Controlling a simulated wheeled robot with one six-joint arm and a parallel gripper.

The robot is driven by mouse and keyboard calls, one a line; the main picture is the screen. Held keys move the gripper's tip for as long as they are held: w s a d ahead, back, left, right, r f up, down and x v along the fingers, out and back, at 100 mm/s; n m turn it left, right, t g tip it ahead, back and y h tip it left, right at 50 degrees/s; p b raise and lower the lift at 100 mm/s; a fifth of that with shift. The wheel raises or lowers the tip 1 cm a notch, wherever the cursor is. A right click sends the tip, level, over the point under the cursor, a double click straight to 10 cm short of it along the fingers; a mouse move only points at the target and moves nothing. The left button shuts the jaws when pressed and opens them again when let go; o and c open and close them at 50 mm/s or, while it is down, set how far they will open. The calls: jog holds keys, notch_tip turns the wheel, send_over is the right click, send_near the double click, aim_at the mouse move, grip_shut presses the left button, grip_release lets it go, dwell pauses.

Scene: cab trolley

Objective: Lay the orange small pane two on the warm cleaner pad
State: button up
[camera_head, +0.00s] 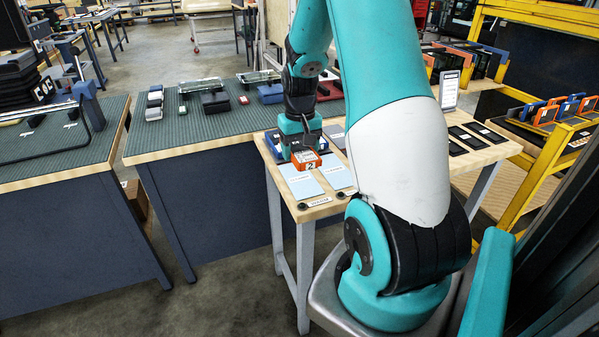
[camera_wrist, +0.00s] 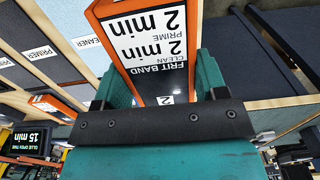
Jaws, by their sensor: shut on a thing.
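My gripper (camera_head: 304,147) is shut on an orange-framed small pane (camera_head: 306,161) marked 2. The pane is above the far end of two light blue pads, a left one (camera_head: 303,188) and a right one (camera_head: 338,180). Whether it touches a pad I cannot tell. In the wrist view the pane (camera_wrist: 152,45) sits between the teal fingers (camera_wrist: 162,92); its dark face has a white label reading clean 2 min, prime 2 min. Cleaner and primer labels show at the left there. Which pad is the warm cleaner one I cannot read.
Dark pads (camera_head: 468,139) lie on the right of the small wooden table, near an upright sign (camera_head: 449,91). A yellow rack (camera_head: 545,140) with orange and blue panes stands at the right. Green-topped benches (camera_head: 50,148) stand left and behind. My arm hides part of the table.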

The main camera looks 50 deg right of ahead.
aim_at(300, 179)
jog(key=shift+f, duration=3.35)
jog(key=shift+f, duration=0.1)
jog(key=shift+f, duration=0.15)
jog(key=o, duration=1)
jog(key=shift+o, duration=0.2)
